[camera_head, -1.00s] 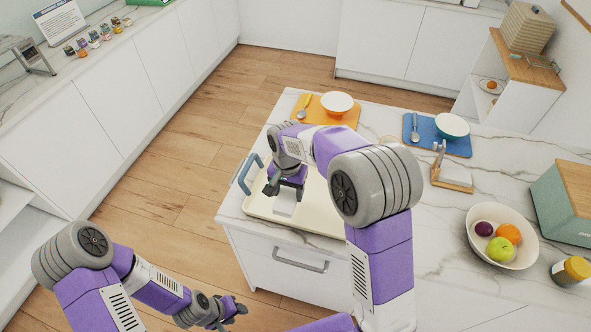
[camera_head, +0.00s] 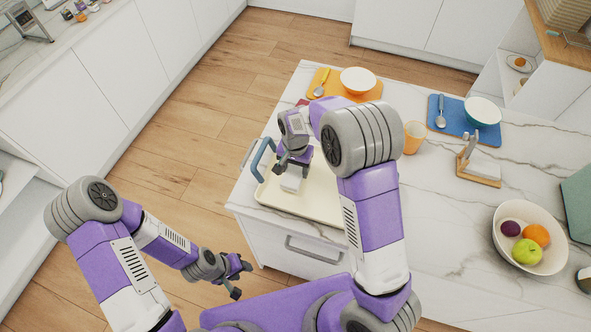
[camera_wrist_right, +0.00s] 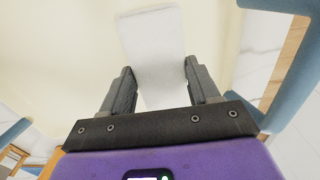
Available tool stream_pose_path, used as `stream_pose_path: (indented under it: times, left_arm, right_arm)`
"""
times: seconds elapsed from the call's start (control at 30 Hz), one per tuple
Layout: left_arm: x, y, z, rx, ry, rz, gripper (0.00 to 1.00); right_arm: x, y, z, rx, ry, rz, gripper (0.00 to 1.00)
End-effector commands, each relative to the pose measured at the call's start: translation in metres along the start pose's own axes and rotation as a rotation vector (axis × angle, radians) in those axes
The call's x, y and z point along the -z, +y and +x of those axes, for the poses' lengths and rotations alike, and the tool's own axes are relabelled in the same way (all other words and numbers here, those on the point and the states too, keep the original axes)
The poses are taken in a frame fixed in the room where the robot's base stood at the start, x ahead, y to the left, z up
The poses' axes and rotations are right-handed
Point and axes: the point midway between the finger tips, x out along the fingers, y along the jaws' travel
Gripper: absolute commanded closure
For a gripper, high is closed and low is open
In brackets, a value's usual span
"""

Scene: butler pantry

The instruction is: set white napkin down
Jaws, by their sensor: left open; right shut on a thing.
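The white napkin (camera_head: 291,183) is over the left part of the cream tray (camera_head: 325,207) on the marble counter. My right gripper (camera_head: 292,168) is shut on it, pointing down. In the right wrist view the napkin (camera_wrist_right: 152,48) extends between the two fingers (camera_wrist_right: 158,85), with the pale tray behind it. I cannot tell whether the napkin touches the tray. My left gripper (camera_head: 238,280) is open and empty, low in front of the counter and away from the tray.
A blue tray handle (camera_head: 262,160) rises close to my right gripper. Behind are an orange mat (camera_head: 328,90) with a bowl and a blue mat (camera_head: 449,124) with a bowl. An orange cup (camera_head: 414,137), a napkin holder (camera_head: 477,174) and a fruit bowl (camera_head: 512,262) stand to the right.

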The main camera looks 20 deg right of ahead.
Motion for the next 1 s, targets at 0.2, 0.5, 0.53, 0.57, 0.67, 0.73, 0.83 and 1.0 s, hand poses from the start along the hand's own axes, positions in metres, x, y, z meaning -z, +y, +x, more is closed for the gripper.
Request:
stream_pose_path:
  times: [0.2,0.5,0.53,0.57,0.67,0.73,0.83,1.0]
  left_arm:
    - [0.0002,-0.0005,0.0015,0.0,0.0,0.0,0.57]
    - [0.0003,-0.0013,0.0037,0.0,0.0,0.0,0.57]
    - [0.0003,-0.0013,0.0036,0.0,0.0,0.0,0.57]
    - [0.0003,-0.0012,0.0035,0.0,0.0,0.0,0.57]
    - [0.0003,-0.0012,0.0034,0.0,0.0,0.0,0.57]
    - [0.0003,-0.0012,0.0034,0.0,0.0,0.0,0.57]
    - [0.0002,-0.0012,0.0034,0.0,0.0,0.0,0.57]
    - [0.0001,0.0001,-0.0001,0.0,0.0,0.0,0.57]
  right_arm:
    - [0.0001,-0.0002,0.0128,0.001,0.001,-0.001,0.69]
    - [0.0,-0.0002,0.0163,0.001,0.0,-0.001,0.33]
    - [0.0,-0.0002,0.0161,0.001,0.0,-0.001,0.29]
    - [0.0,-0.0002,0.0161,0.001,0.0,-0.001,0.24]
    - [0.0,-0.0002,0.016,0.001,0.0,0.0,0.14]
    - [0.0,-0.0002,0.0159,0.001,0.0,0.0,0.14]
    - [0.0,-0.0001,0.0159,0.001,0.0,0.0,0.14]
    - [0.0002,-0.0004,0.0096,0.001,0.001,0.0,0.14]
